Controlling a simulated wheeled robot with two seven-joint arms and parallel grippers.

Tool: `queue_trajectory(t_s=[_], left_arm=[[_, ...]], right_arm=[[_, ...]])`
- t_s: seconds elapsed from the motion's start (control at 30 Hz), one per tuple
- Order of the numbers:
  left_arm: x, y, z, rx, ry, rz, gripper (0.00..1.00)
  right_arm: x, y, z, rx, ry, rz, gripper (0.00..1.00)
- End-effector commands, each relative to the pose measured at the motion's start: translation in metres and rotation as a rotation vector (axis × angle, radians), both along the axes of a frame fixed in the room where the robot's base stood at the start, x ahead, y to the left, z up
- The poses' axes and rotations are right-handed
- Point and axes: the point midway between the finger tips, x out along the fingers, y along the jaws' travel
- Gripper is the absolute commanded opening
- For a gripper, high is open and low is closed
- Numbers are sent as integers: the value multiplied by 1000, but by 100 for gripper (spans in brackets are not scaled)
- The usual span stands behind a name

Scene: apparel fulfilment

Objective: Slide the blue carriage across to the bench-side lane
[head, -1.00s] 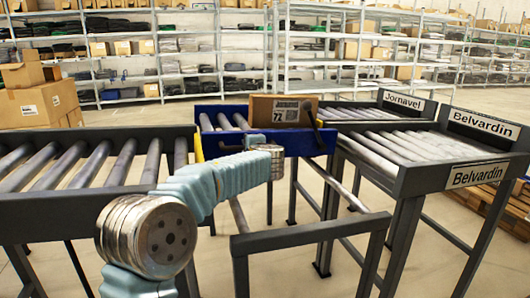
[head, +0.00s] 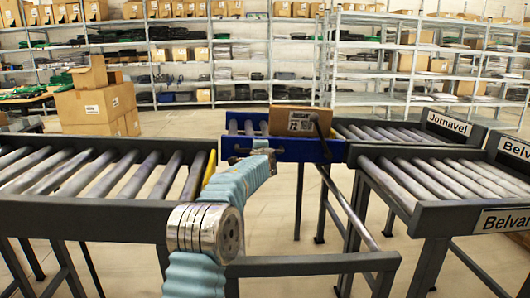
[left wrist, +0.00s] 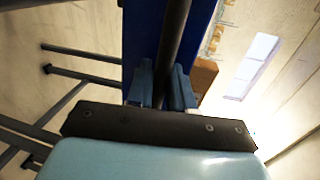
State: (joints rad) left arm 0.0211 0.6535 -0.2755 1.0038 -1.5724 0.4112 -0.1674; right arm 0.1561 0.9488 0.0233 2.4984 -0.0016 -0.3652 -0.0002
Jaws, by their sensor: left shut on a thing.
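The blue carriage (head: 285,153) is a short roller section in a blue frame, at the middle of the head view. A brown carton (head: 292,121) with a white label marked 72 sits on it. My left arm reaches to the carriage's near side. My left gripper (left wrist: 165,88) is shut on a dark bar (left wrist: 177,40) beside the blue frame in the left wrist view; the arm partly hides this grip in the head view. The carriage stands level with the far lane (head: 378,132), signed Jornavel. The nearer lane (head: 440,180) is signed Belvardin. My right gripper is not in view.
A roller conveyor (head: 90,208) stands on the left. A grey rail (head: 350,205) runs from the carriage towards me, joining a cross bar (head: 310,264). The space between conveyor and lanes, in front of the carriage, is open. Stacked cartons (head: 97,105) and shelves stand behind.

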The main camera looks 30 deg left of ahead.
Motion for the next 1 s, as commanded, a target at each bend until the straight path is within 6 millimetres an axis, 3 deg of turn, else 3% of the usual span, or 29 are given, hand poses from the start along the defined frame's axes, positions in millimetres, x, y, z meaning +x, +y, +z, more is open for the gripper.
queue_trajectory(t_s=[0.43,0.47,0.57,0.87,1.0], left_arm=[[2,2,2,2,-5,-6,0],[2,2,3,2,-5,-6,23],[1,2,3,2,-6,-5,38],[0,2,1,0,-3,-3,38],[-12,-8,1,0,-5,-4,38]], right_arm=[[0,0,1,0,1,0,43],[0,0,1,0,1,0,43],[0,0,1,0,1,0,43],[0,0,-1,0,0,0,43],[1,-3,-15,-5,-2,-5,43]])
